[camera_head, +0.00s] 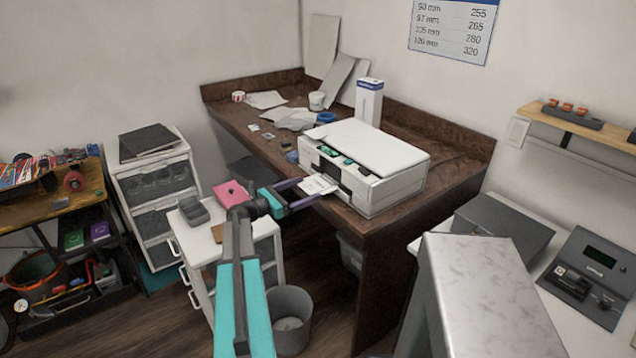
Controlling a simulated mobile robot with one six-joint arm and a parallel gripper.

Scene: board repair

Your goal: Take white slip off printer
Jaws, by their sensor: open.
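A white printer (385,153) stands at the front end of the dark wooden desk. A white slip (318,185) with faint dark print sticks out from the printer's front, low on its left side. My gripper (309,191) is open at the slip, with its two dark fingers pointing right toward the printer front. The fingers appear to lie on either side of the slip; I cannot tell whether they touch it. My teal arm reaches up from the bottom of the view.
The desk (415,125) also holds a tall white box (368,102), a small white tub (317,100) and loose papers. A white drawer cart (205,243) with a pink item (231,193) stands below my gripper. A grey bin (290,316) is on the floor.

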